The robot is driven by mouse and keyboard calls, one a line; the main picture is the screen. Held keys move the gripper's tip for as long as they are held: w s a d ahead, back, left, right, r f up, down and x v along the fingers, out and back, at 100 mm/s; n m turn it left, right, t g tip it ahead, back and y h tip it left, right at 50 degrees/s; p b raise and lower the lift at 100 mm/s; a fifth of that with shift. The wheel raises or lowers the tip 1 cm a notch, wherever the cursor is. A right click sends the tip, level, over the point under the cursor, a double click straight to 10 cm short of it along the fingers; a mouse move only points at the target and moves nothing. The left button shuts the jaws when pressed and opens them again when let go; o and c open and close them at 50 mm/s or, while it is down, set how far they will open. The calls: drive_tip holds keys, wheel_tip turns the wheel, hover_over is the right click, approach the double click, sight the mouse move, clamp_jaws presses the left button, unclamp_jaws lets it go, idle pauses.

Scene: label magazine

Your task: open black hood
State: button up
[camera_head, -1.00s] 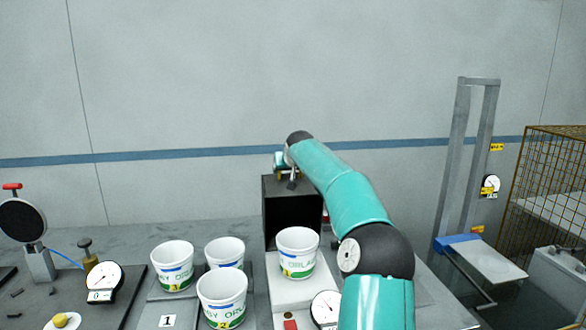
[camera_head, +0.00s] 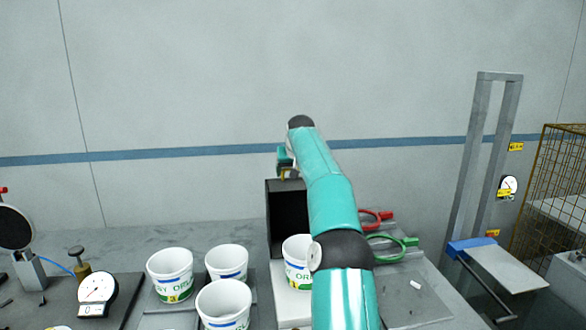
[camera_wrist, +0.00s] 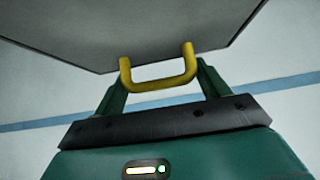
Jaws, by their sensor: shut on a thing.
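The black hood (camera_head: 288,216) stands at the back of the bench, a dark box shape with its dark front facing me. A yellow U-shaped handle (camera_wrist: 158,86) is fixed to a grey panel (camera_wrist: 130,35) in the wrist view. My gripper (camera_head: 285,166) is at the top of the hood in the head view. In the wrist view my gripper (camera_wrist: 162,78) has its two teal fingers either side of the yellow handle, shut on it. My arm hides the hood's right side.
A white cup (camera_head: 298,262) stands in front of the hood, and several more (camera_head: 170,275) stand to its left. A red ring tool (camera_head: 372,218) and a green one (camera_head: 388,246) lie right of my arm. A dial gauge (camera_head: 97,294) is at front left.

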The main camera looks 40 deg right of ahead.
drive_tip(key=shift+w+f, duration=0.2)
drive_tip(key=shift+f, duration=0.05)
idle(0.3)
drive_tip(key=o, duration=1.3)
drive_tip(key=shift+c, duration=0.2)
drive_tip(key=shift+s+r, duration=0.1)
drive_tip(key=shift+r, duration=0.05)
drive_tip(key=shift+s+r, duration=0.1)
drive_tip(key=shift+r, duration=0.15)
drive_tip(key=v, duration=1.3)
